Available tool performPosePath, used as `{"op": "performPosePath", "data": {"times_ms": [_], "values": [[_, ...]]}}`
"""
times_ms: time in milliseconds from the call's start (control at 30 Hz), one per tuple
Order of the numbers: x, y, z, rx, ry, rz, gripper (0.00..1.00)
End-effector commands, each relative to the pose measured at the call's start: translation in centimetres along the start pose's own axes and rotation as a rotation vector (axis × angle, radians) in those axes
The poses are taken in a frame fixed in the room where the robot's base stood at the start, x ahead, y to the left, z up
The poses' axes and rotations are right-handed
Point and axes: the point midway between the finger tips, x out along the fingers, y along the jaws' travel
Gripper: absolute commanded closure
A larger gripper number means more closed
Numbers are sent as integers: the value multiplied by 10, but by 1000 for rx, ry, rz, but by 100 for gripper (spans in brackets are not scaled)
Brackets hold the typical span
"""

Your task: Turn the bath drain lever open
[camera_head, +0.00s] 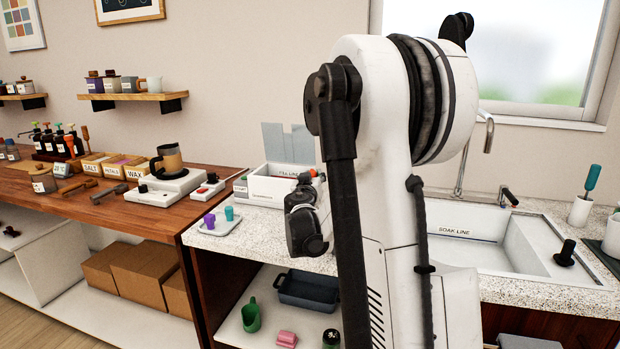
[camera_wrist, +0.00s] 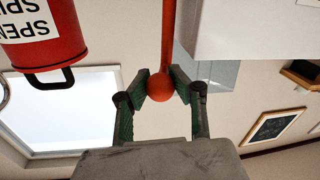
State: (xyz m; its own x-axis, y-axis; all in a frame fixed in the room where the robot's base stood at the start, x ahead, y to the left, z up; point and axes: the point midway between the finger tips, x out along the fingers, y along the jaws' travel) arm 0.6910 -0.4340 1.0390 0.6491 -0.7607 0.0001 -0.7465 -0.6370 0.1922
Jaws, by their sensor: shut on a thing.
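The drain lever shows in the wrist view as an orange rod (camera_wrist: 168,35) ending in an orange ball (camera_wrist: 161,88). My gripper (camera_wrist: 162,76) has its two dark fingers on either side of the ball, shut on it. In the head view a small orange-red knob (camera_head: 313,172) shows beside the white bath (camera_head: 275,190), which has a line label inside. My arm covers part of the bath's right side, and my fingers are hard to make out there. The lever's pivot is hidden, so I cannot tell its angle.
A red bucket (camera_wrist: 35,30) with a printed label is close by in the wrist view. A tray (camera_head: 222,222) with purple and teal pieces sits left of the bath. A sink (camera_head: 505,262) lies to the right. A wooden bench (camera_head: 110,208) with tools is at left.

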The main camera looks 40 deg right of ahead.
Motion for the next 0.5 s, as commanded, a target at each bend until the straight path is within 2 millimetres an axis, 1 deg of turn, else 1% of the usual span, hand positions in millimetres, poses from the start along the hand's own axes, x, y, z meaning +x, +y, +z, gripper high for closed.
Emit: {"op": "performPosePath", "data": {"times_ms": [33,200,467,500], "values": [[1,4,1,-1,3,-12,100],[0,5,1,-1,9,-45,100],[0,5,1,0,9,-46,100],[0,5,1,0,9,-46,79]]}}
